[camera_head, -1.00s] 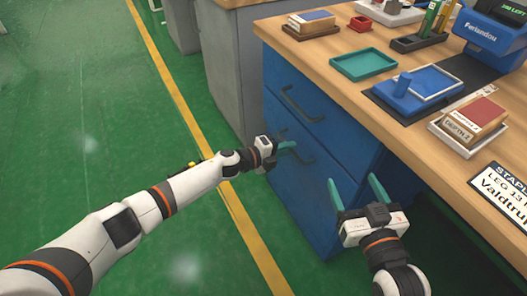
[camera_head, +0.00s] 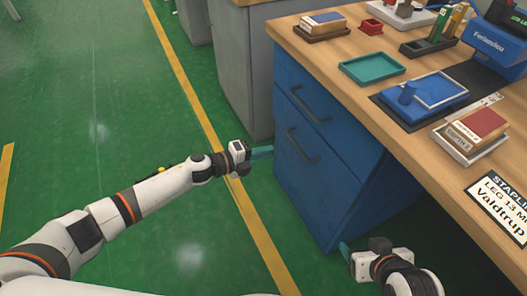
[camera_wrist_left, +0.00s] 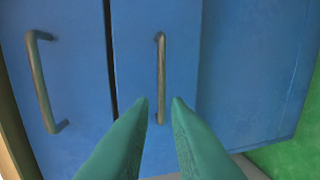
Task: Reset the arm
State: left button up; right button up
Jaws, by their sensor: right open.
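My left gripper (camera_head: 264,152) is just left of the blue drawer cabinet (camera_head: 318,165) in the head view. Its teal fingers (camera_wrist_left: 160,105) are apart and empty in the left wrist view, pointing at the lower drawer's handle (camera_wrist_left: 161,75), which lines up with the gap between them. The upper drawer's handle (camera_wrist_left: 42,85) is to the left there. Both drawers look shut. My right gripper (camera_head: 346,250) is low, near the cabinet's bottom right, open, with only part of its fingers showing and nothing seen in it.
The wooden worktop (camera_head: 345,84) carries a teal tray (camera_head: 371,67), a blue stamp on a pad (camera_head: 425,92), boxes and a blue device (camera_head: 497,50). A grey cabinet (camera_head: 240,65) stands behind. Green floor (camera_head: 90,120) on the left is clear.

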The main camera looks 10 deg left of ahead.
dwell(0.3)
